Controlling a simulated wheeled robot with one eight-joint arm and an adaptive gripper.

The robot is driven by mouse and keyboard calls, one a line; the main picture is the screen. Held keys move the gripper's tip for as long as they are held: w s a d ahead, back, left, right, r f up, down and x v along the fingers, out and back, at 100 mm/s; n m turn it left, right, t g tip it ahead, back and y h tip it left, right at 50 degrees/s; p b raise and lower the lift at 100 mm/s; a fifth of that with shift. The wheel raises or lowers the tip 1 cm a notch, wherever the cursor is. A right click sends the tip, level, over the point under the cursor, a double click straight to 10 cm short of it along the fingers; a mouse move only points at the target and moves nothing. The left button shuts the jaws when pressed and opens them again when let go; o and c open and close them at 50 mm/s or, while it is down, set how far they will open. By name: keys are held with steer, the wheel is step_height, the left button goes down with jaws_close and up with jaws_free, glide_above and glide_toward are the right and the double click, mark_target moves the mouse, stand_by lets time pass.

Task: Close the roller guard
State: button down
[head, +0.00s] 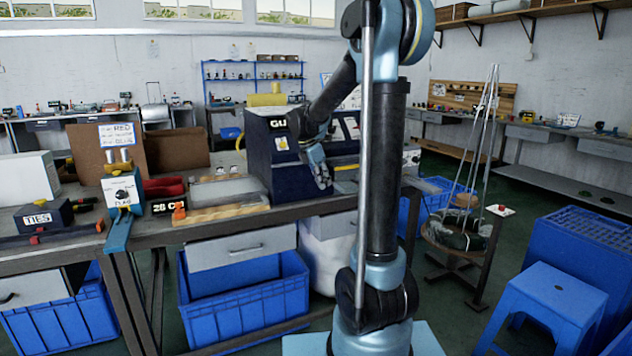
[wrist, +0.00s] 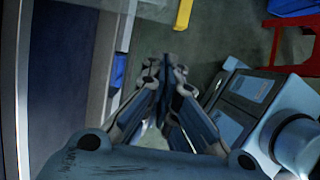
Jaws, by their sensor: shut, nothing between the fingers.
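A dark blue box-shaped machine (head: 262,150) stands on the bench, with a label starting "GU" (head: 278,123) at its top edge; the rest of the label is hidden behind my arm. This looks like the roller guard housing; I cannot tell how far the guard stands open. My gripper (head: 322,180) hangs in front of the machine's dark face, pointing down, and I cannot tell if it touches. In the wrist view my gripper (wrist: 165,80) has its fingers together and empty. A dark blue panel (wrist: 60,90) with a grey edge lies to its left there.
A grey tray (head: 225,190) and a wooden strip (head: 220,213) lie on the bench left of the machine. Blue crates (head: 245,290) stand below. A hanging scale pan (head: 455,238) and a blue stool (head: 550,300) are at the right. Bare floor (wrist: 215,40) shows beyond my fingertips.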

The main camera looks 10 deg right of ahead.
mark_target(340, 177)
steer(key=shift+w+d, duration=0.15)
steer(key=shift+d, duration=0.35)
steer(key=shift+d, duration=0.1)
steer(key=shift+w+d, duration=0.3)
steer(key=shift+d, duration=0.6)
steer(key=shift+w+d, duration=0.3)
steer(key=shift+d, duration=0.65)
steer(key=shift+w+d, duration=0.3)
steer(key=shift+d, duration=0.6)
